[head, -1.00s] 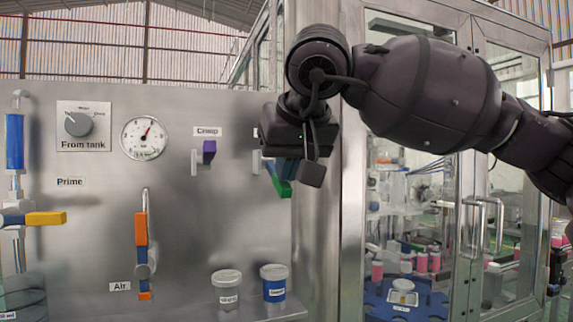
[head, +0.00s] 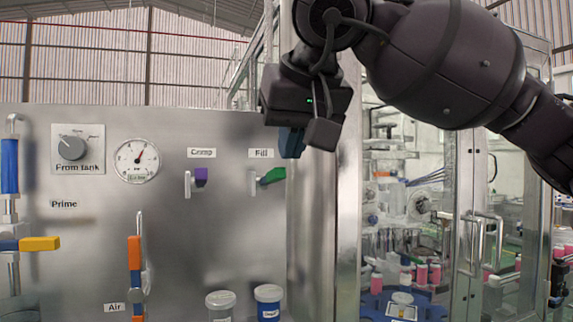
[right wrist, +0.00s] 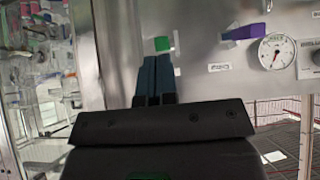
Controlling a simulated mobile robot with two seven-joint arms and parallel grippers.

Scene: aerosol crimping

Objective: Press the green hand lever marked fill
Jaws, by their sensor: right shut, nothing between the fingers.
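The green hand lever (head: 271,176) sits on the steel panel (head: 225,250) under the Fill label (head: 261,153). It points right and tilts slightly upward. My right gripper (head: 292,143) is shut and empty, above and to the right of the lever in the head view, apart from it in the picture. In the right wrist view the blue fingers (right wrist: 155,80) lie together, with the green lever (right wrist: 162,44) just beyond their tips. My left gripper is not clearly visible.
A purple Crimp lever (head: 201,175) is left of the green one. A gauge (head: 136,160), an orange Air lever (head: 134,252) and a yellow Prime handle (head: 40,243) are farther left. Two lidded cups (head: 268,301) stand below. A glass-doored cabinet (head: 459,230) is at right.

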